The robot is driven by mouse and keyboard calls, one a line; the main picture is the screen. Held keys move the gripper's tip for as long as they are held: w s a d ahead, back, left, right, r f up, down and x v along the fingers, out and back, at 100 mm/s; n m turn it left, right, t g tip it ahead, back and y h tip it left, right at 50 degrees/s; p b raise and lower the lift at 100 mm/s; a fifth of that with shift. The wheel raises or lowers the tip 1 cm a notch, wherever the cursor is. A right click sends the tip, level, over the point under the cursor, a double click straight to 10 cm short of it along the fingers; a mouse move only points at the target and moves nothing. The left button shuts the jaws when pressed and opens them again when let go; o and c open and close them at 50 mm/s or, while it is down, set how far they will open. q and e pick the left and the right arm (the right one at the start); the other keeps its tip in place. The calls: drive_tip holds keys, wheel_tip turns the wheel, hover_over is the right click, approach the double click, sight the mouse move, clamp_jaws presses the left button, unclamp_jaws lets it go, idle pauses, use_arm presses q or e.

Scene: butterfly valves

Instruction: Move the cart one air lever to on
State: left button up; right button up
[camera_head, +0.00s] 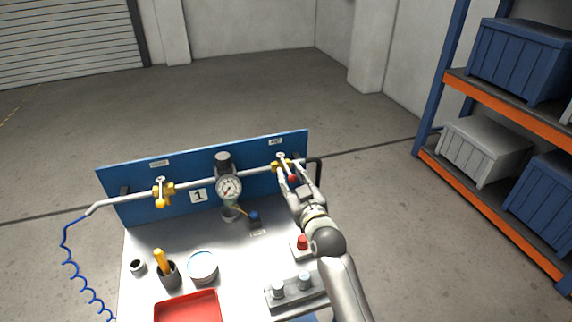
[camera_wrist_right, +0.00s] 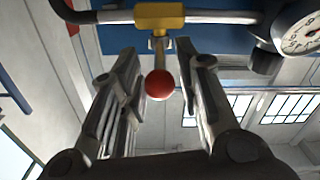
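The cart's blue panel (camera_head: 260,152) bears a number 1 plate (camera_head: 198,196) and a pipe with two yellow valves. The right valve (camera_head: 281,164) has a lever with a red ball end (camera_head: 293,179). In the right wrist view the valve body (camera_wrist_right: 158,17) is at the top, and its red ball (camera_wrist_right: 158,84) hangs below on a thin stem. My right gripper (camera_head: 291,169) is at this valve. In the wrist view its open fingers (camera_wrist_right: 156,52) stand on either side of the lever, with gaps visible. My left gripper is not in view. The small panel labels are too small to read surely.
The left valve (camera_head: 162,192) has a yellow-ended lever. A gauge (camera_head: 229,187) sits between the valves. On the cart top are a red tray (camera_head: 188,306), a white tub (camera_head: 203,266), a cup with a yellow handle (camera_head: 166,270) and a red button (camera_head: 302,242). Shelving stands at right.

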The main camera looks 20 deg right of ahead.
sight(282, 159)
drive_tip(key=w, duration=0.4)
drive_tip(key=shift+w+p, duration=0.2)
drive_tip(key=shift+p, duration=0.1)
drive_tip(key=shift+w, duration=0.2)
drive_tip(key=shift+s, duration=0.1)
drive_tip(key=c, duration=0.4)
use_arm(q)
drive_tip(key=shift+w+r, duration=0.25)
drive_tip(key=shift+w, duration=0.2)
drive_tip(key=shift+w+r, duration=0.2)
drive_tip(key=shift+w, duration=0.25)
use_arm(e)
clamp_jaws()
